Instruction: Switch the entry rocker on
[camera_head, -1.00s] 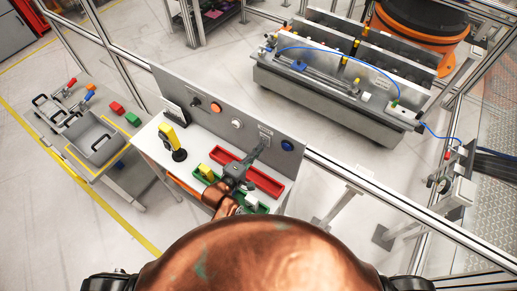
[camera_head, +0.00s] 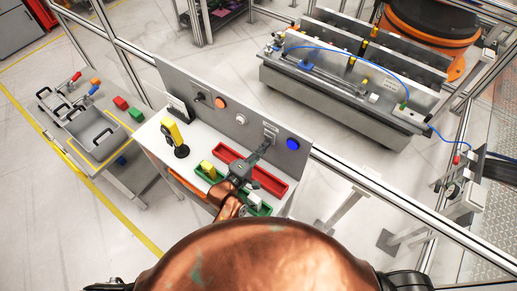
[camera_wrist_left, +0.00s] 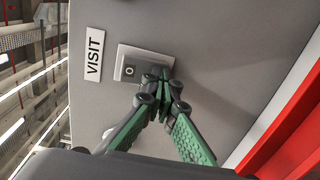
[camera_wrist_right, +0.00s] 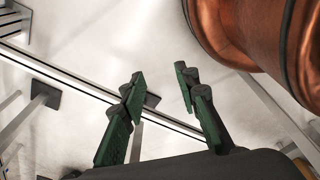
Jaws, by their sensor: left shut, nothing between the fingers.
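The rocker switch (camera_wrist_left: 131,71) sits in a light plate on the grey upright panel, beside a label reading VISIT (camera_wrist_left: 94,54). A round "O" mark shows on its uncovered part. In the head view the switch plate (camera_head: 270,130) is left of the round blue lamp (camera_head: 293,144), which looks bright. My left gripper (camera_head: 265,147) is shut and empty. In the left wrist view its fingertips (camera_wrist_left: 157,79) are at the rocker's right part and hide it; contact is hard to tell. My right gripper (camera_wrist_right: 160,82) is open and empty, away from the panel.
Below the panel, a red tray (camera_head: 269,180) and a green tray (camera_head: 258,209) lie on the white worktop. A yellow and black device (camera_head: 174,138) stands at left. An orange button (camera_head: 221,103) and a white one (camera_head: 241,119) are on the panel.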

